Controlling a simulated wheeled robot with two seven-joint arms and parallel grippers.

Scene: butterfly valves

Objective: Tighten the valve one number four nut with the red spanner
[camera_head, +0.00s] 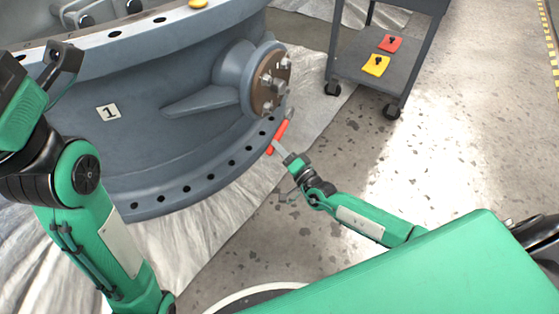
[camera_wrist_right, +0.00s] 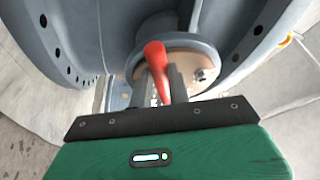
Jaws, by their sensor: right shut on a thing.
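The big grey valve (camera_head: 170,115) with the "1" label (camera_head: 107,112) fills the left of the head view. Its round brown flange (camera_head: 268,92) carries several nuts and bolt ends; I cannot read which is number four. My right gripper (camera_head: 277,149) is shut on the red spanner (camera_head: 283,130), just below the flange. The spanner's head points up toward the flange's lower edge; I cannot tell if it touches a nut. In the right wrist view the red spanner (camera_wrist_right: 156,68) stands in front of the brown flange (camera_wrist_right: 185,68).
A grey cart (camera_head: 365,72) stands at the back right with a red pad (camera_head: 390,43) and a yellow pad (camera_head: 376,66) on its shelf. A yellow object (camera_head: 198,3) rests on the valve's top rim. A pale sheet (camera_head: 215,225) lies under the valve. The right floor is clear.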

